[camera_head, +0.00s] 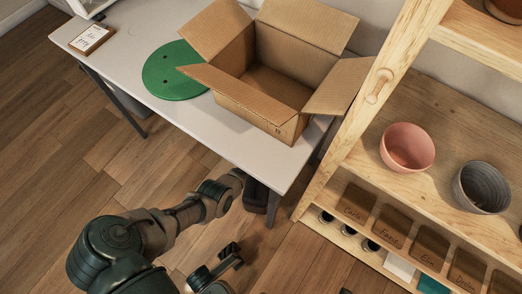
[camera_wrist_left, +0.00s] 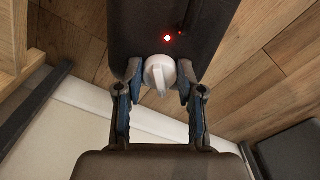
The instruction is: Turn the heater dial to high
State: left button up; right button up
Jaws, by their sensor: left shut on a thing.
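The heater (camera_wrist_left: 205,30) is a dark rounded body in the left wrist view, with a lit red light (camera_wrist_left: 167,38) on it. Its white round dial (camera_wrist_left: 160,72) has a raised ridge pointing down and slightly right in the picture. My left gripper (camera_wrist_left: 160,80) is shut on the dial, one finger on each side. In the head view, my left arm reaches to the table's front edge, by a dark object under the table that appears to be the heater (camera_head: 256,196). The dial is hidden there. A dark part at the bottom of the head view may be my right gripper (camera_head: 230,254); its jaws are unclear.
The white table (camera_head: 180,120) holds an open cardboard box (camera_head: 275,120), a green disc (camera_head: 172,75) and a small sign (camera_head: 91,38). A wooden shelf (camera_head: 350,150) with a pink bowl (camera_head: 407,147) and grey bowl (camera_head: 482,187) stands right. Wooden floor lies open at left.

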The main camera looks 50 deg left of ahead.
pick_arm(q)
jog(key=m, duration=0.5)
jog(key=shift+s+a+f+m, duration=0.1)
jog(key=shift+m, duration=0.2)
jog(key=m, duration=0.4)
jog(key=shift+m, duration=0.9)
jog(key=o, duration=1.1)
jog(key=shift+o, duration=0.2)
